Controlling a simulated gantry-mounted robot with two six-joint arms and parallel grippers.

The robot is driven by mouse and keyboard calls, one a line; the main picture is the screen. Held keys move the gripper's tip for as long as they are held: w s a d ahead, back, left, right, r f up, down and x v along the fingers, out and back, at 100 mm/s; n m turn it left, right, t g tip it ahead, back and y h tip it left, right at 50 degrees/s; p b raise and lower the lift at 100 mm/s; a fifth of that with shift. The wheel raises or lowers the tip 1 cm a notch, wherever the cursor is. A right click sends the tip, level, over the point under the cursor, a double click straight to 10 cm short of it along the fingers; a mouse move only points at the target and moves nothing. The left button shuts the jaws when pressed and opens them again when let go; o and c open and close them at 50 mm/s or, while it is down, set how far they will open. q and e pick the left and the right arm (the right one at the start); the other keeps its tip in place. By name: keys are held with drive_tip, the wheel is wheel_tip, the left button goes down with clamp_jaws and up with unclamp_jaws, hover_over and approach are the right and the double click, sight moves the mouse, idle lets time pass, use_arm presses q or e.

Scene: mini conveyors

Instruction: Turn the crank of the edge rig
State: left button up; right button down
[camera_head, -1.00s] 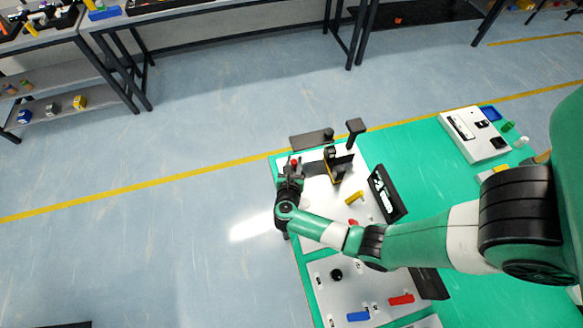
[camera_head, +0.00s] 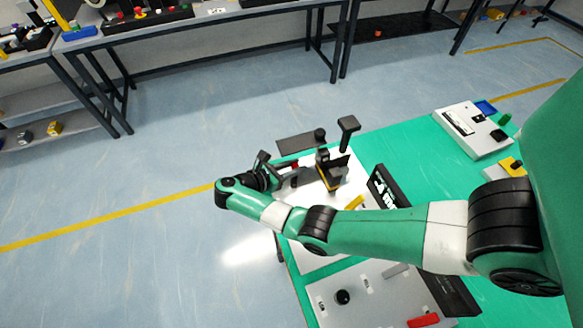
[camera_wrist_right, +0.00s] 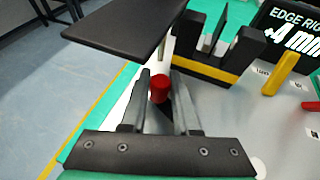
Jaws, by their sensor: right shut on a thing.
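The edge rig (camera_head: 330,172) stands at the far left corner of the green table, with black uprights and a yellow-and-black base; these also show in the right wrist view (camera_wrist_right: 208,68). Its red crank knob (camera_wrist_right: 158,88) sits between the fingers of my right gripper (camera_wrist_right: 160,92), which is shut on it. In the head view the right gripper (camera_head: 284,170) reaches the knob (camera_head: 295,165) from the left side of the rig. The crank arm under the knob is mostly hidden. The left gripper is not in view.
A black flat plate (camera_wrist_right: 125,25) overhangs close beside the right fingers. The rig's display (camera_head: 383,188) and a yellow lever (camera_wrist_right: 281,73) stand to the right. Another panel with a black knob (camera_head: 342,297) lies nearer. Open floor is on the left.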

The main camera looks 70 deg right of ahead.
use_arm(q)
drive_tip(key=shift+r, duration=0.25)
use_arm(e)
drive_tip(key=shift+s+m+g+y, duration=0.25)
drive_tip(key=shift+m+g+y, duration=0.15)
drive_tip(key=shift+m+g, duration=0.25)
drive_tip(key=c, duration=0.7)
unclamp_jaws()
drive_tip(key=shift+d, duration=0.1)
drive_tip(key=shift+o, duration=0.2)
